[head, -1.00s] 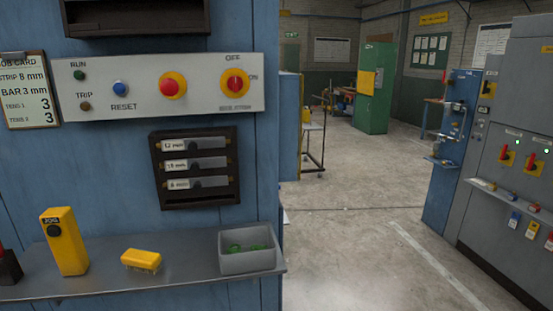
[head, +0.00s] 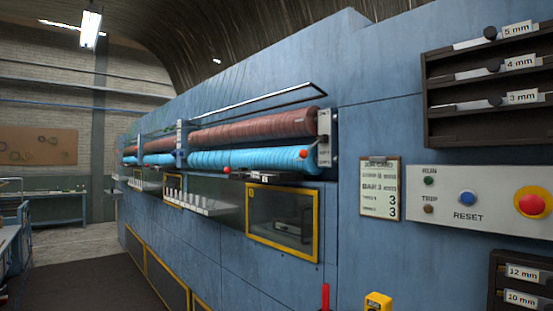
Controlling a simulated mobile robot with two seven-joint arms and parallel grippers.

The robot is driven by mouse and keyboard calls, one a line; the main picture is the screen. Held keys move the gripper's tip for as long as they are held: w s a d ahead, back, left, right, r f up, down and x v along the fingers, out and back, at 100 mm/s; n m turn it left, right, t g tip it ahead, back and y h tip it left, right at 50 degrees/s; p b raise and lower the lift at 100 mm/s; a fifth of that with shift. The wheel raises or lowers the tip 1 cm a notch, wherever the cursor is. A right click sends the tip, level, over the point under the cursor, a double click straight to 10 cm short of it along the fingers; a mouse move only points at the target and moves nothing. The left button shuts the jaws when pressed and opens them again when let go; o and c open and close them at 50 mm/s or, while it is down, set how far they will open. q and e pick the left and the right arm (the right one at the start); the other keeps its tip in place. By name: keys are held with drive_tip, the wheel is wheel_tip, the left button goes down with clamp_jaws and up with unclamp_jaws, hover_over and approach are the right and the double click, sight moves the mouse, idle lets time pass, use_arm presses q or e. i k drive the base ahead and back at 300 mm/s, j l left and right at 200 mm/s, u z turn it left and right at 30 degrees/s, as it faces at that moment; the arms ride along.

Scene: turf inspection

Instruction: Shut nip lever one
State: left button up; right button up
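Neither of my grippers shows in the head view. The blue machine carries a brown roller (head: 255,125) above a light blue roller (head: 250,160). A lever with a red ball knob (head: 304,154) sits at the right end of the blue roller, by a grey end plate (head: 324,138). A second red ball (head: 226,170) shows lower left, under the blue roller. More rollers with small red balls (head: 184,154) run further left. A red upright handle (head: 325,297) stands at the bottom edge. I cannot read a label that marks nip lever one.
A job card (head: 379,188) and a control panel (head: 450,205) with a blue reset button (head: 467,198) are at right. A yellow-framed window (head: 282,228) lies below the rollers. A dark floor strip (head: 85,285) runs along the machine; a blue bench (head: 55,208) stands at far left.

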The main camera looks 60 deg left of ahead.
sight(303, 154)
drive_tip(key=u, duration=1.7)
drive_tip(key=i+j+u, duration=0.1)
drive_tip(key=i+u, duration=0.55)
drive_tip(key=i, duration=0.15)
drive_tip(key=i+j, duration=0.1)
drive_tip(key=l, duration=0.15)
drive_tip(key=k+u, duration=0.05)
